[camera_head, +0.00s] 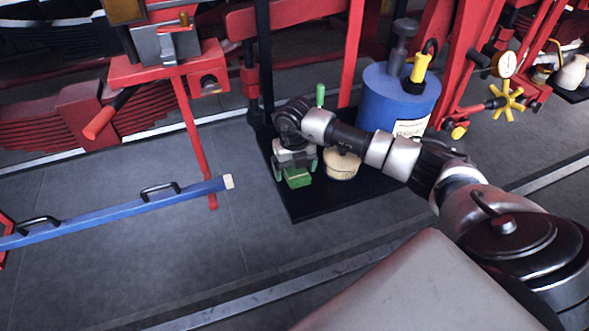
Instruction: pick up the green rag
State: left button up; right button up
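The green rag (298,179) is a small folded green block low at the left part of the black mat. My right gripper (296,170) points down over it, with its fingers spread to either side of the rag. The gripper looks open; whether a finger touches the rag is too small to tell. The gripper body hides the far part of the rag. My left gripper is not in view.
A round cream tin (341,166) stands just right of the rag on the black mat (305,209). A blue drum (385,95) and an upright green handle (320,95) are behind.

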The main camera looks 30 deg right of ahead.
jog(key=c, duration=0.8)
jog(key=shift+o, duration=0.2)
jog(key=shift+r, duration=0.15)
jog(key=shift+r, duration=0.2)
jog(key=r, duration=0.1)
jog(key=r+b, duration=0.1)
jog(key=r, duration=0.1)
jog(key=shift+s+d+r+b, duration=0.15)
jog(key=shift+d+r+b, duration=0.1)
jog(key=shift+r+b, duration=0.1)
jog(key=s+d+r+b, duration=0.2)
jog(key=s+d+r, duration=0.4)
jog(key=s, duration=0.3)
jog(key=shift+s+r+b, duration=0.15)
jog(key=shift+r+b, duration=0.15)
jog(key=shift+d, duration=0.1)
